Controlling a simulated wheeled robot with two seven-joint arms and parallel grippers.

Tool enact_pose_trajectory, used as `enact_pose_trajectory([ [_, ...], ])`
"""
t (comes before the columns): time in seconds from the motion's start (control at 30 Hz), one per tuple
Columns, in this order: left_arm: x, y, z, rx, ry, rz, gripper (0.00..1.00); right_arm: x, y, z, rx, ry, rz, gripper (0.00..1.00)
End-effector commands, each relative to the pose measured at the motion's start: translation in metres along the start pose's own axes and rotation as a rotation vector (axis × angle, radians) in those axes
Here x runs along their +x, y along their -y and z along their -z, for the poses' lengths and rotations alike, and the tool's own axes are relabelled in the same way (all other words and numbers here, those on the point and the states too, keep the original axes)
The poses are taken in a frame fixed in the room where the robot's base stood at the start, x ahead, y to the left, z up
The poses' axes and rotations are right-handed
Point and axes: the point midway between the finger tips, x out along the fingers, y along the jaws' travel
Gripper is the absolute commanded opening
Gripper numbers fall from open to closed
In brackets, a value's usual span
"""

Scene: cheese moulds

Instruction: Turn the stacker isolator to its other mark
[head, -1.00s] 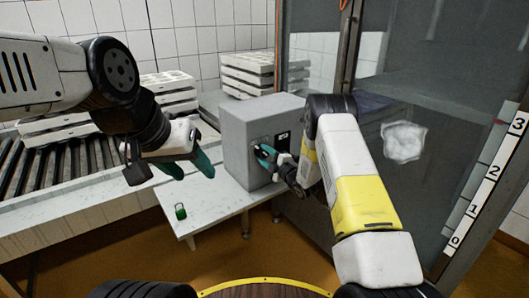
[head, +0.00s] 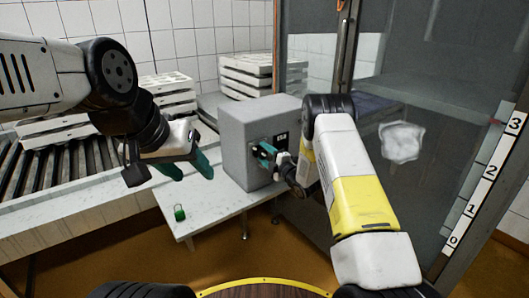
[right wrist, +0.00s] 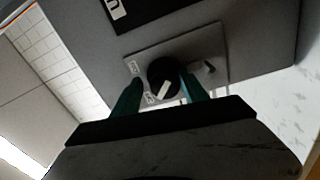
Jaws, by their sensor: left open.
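The stacker isolator is a round black knob (right wrist: 163,76) with a white pointer bar, on a grey plate (right wrist: 215,45) on the front of a grey box (head: 235,148). Small white labels lie beside the knob in the right wrist view, one at its upper left and one below it. My right gripper (right wrist: 160,84) has its green fingers on either side of the knob. A gap shows by the left finger; the right finger is very near or touching. In the head view the right gripper (head: 264,152) partly hides the plate. My left gripper (head: 188,168) is open and empty, left of the box.
The box stands on a white table (head: 215,205) with a small green object (head: 179,213) near its front corner. A roller conveyor (head: 75,160) and stacked white moulds (head: 250,75) lie behind. A glassy panel (head: 430,100) stands at right.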

Motion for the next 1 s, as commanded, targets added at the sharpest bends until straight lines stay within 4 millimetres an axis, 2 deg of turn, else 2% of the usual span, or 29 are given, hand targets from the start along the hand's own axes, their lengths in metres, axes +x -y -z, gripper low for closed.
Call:
enact_pose_trajectory([
  [0.83, 0.0, 0.0, 0.0, 0.0, 0.0, 0.0, 0.5, 0.001, 0.005, 0.004, 0.005, -0.005, 0.01, 0.59],
  [1.0, 0.0, 0.0, 0.0, 0.0, 0.0, 0.0, 0.5, -0.012, 0.005, 0.003, 0.006, -0.002, 0.011, 0.59],
])
